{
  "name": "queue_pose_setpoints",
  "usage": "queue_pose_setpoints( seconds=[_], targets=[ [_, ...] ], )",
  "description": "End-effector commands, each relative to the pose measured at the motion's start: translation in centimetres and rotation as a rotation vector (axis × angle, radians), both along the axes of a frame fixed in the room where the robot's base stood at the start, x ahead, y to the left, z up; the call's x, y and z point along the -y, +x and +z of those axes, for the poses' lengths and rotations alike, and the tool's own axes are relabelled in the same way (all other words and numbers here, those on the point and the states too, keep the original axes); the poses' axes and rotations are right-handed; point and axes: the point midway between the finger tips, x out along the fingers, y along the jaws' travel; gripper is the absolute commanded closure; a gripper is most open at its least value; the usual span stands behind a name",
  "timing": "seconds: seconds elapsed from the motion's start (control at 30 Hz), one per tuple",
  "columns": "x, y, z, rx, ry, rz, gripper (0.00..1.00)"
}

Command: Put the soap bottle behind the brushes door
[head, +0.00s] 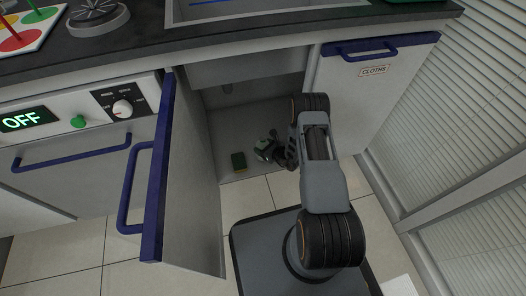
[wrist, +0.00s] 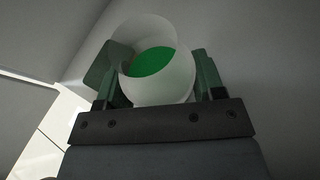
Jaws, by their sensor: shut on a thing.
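My gripper (head: 272,151) reaches low into the open cupboard under the sink. In the wrist view my gripper (wrist: 160,90) is shut on a pale, translucent round container with green inside, which I take to be the soap bottle (wrist: 172,88). In the head view only a small pale-green part of the bottle (head: 261,146) shows beside the fingers. Whether it touches the cupboard floor I cannot tell. The open door (head: 190,180), with a blue edge and handle, stands swung out left of the arm. Its label is not visible.
The closed CLOTHS door (head: 365,90) is on the right. An appliance panel reading OFF (head: 24,119) is at the left. The sink (head: 240,8) is above.

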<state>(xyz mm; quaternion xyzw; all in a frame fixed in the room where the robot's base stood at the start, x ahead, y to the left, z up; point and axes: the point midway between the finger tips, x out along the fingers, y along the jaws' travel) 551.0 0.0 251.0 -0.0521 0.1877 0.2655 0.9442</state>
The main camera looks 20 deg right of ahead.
Motion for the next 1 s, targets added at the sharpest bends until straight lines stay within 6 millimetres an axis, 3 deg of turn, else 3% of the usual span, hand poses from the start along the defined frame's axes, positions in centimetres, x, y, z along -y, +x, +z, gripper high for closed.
queue_pose_setpoints(
  seconds=[0.03,0.1,0.53,0.57,0.8,1.0],
  targets=[
    [-0.1,-0.1,-1.5,-0.002,0.001,0.001,0.69],
    [-0.1,0.0,-2.2,0.0,0.0,0.001,0.69],
    [-0.1,0.0,-2.6,0.0,0.0,0.001,0.69],
    [-0.1,-0.1,-2.6,-0.001,0.0,0.001,0.37],
    [-0.1,-0.1,-2.5,-0.001,0.0,0.001,0.14],
    [-0.1,-0.1,-2.5,-0.001,0.0,0.001,0.12]
  ],
)
